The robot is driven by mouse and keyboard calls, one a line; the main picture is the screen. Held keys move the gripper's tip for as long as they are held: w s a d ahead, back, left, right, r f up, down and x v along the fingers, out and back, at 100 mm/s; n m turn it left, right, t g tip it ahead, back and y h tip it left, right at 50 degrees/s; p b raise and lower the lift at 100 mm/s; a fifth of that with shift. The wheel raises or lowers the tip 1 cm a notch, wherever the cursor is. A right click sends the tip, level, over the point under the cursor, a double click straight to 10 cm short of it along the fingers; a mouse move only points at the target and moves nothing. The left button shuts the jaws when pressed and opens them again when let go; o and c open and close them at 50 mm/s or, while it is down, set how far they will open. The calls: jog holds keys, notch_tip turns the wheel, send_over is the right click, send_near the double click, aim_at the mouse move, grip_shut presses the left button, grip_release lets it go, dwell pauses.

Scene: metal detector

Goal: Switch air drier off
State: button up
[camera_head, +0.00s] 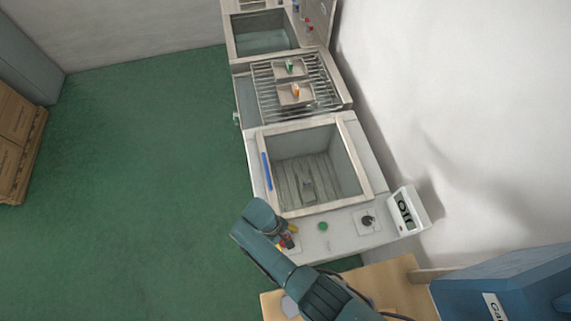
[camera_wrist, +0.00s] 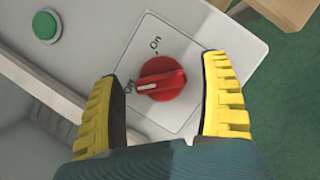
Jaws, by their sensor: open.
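A red rotary knob (camera_wrist: 163,78) sits on a pale square plate on the machine's panel in the wrist view. My gripper (camera_wrist: 160,95) is open, with one yellow finger on each side of the knob and visible gaps between. In the head view my gripper (camera_head: 289,239) is over the panel's near left corner, and the knob is mostly hidden there.
A green button (camera_head: 323,226) and a black dial (camera_head: 368,220) are on the same panel, with a white display box (camera_head: 408,209) at right. Behind are an open bay (camera_head: 365,181) and a rack with small trays (camera_head: 296,95). A wooden table (camera_head: 398,283) is near; green floor (camera_head: 150,180) is clear at left.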

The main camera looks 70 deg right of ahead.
jog(key=v, duration=1.2)
jog(key=w+a+r+n+t+h+p, duration=0.15)
jog(key=w+a+r+t, duration=0.35)
jog(key=w+r, duration=0.8)
jog(key=w+a+r+n+t+p, duration=0.1)
jog(key=w+a+r+t+p, duration=0.2)
jog(key=w+r+t, duration=0.95)
jog(key=s+a+r+t+p, duration=0.1)
jog(key=s+r, duration=0.2)
jog(key=r, duration=0.9)
jog(key=s+a+r+t, duration=0.1)
jog(key=s+r+t, duration=0.15)
jog(key=r, duration=0.95)
jog(key=s+r+m+t, duration=0.1)
jog(key=s+r+t, duration=0.4)
jog(key=r, duration=1)
jog(key=s, duration=0.3)
jog(key=shift+s+a+r+t, duration=0.2)
jog(key=shift+s+a+t, duration=0.05)
jog(key=shift+a+t, duration=0.15)
